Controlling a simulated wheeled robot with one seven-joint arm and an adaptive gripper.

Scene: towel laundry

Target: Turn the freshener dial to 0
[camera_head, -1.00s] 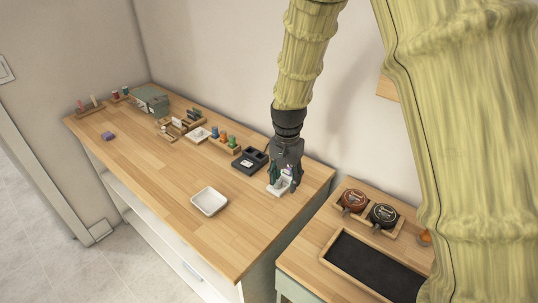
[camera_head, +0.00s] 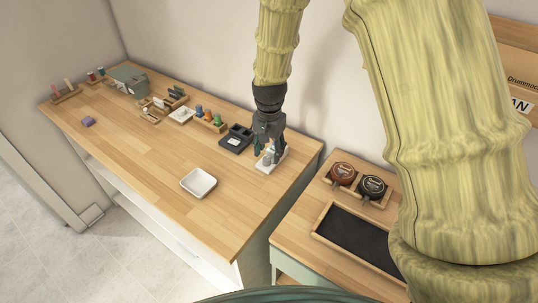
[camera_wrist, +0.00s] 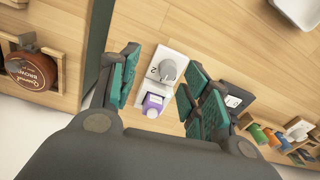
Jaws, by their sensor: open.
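The freshener is a small white unit (camera_head: 279,158) near the right end of the long wooden counter. In the wrist view its white plate (camera_wrist: 172,52) carries a round grey dial (camera_wrist: 168,72), with a dark "2" printed beside it. A bottle with a purple body and white label (camera_wrist: 154,102) sits at the plate's near end. My gripper (camera_head: 266,150) is open above the unit. In the wrist view, its teal-padded fingers (camera_wrist: 162,68) stand on either side of the dial and bottle, with nothing visibly held. The dial's pointer is too small to read surely.
A black tray (camera_head: 227,145) stands just left of the freshener, with colored pegs in a wooden rack (camera_head: 209,127) beyond. A white dish (camera_head: 199,194) lies toward the front edge. Two round tins (camera_head: 342,172) sit on the lower table at right.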

